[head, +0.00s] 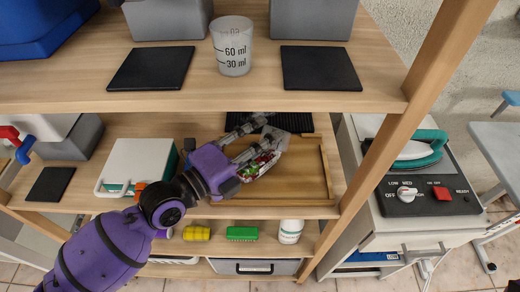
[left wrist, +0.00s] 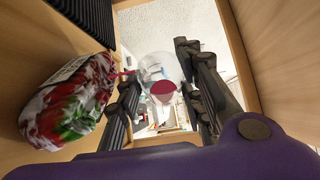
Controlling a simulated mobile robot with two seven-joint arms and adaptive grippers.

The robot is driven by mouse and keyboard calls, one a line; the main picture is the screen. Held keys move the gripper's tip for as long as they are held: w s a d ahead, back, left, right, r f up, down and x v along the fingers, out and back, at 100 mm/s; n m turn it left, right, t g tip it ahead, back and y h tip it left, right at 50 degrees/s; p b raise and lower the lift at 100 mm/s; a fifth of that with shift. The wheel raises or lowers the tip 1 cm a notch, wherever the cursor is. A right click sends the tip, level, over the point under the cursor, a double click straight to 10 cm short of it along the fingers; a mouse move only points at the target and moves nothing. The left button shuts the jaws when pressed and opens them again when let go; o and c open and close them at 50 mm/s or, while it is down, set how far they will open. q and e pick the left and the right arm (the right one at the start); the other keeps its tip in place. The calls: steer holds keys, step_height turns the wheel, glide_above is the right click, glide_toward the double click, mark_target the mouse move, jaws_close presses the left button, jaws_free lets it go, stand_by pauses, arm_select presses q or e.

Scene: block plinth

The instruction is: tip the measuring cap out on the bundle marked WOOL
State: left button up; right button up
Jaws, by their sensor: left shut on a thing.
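My left gripper (head: 266,137) reaches in over the middle shelf and is shut on a clear measuring cap (left wrist: 158,68). The cap holds something dark red, seen between the fingers in the left wrist view; its exact tilt is hard to tell. A bundle (head: 262,163) with a red, green and white pattern lies on the wooden tray (head: 308,190), just below the fingers in the head view. In the left wrist view the bundle (left wrist: 68,105) lies left of the fingers, apart from the cap. It bears a pale label whose text I cannot read. My right gripper is not in view.
A cup marked 60 ml and 30 ml (head: 233,45) stands on the upper shelf between two black mats. A white case (head: 138,165) stands left of my gripper. A shelf post (head: 400,140) rises on the right, with an iron (head: 418,150) beyond it.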

arm_select(q)
steer(key=shift+s, duration=0.1)
stand_by(0.4)
steer(key=shift+n+b, duration=0.4)
steer(key=shift+b, duration=0.15)
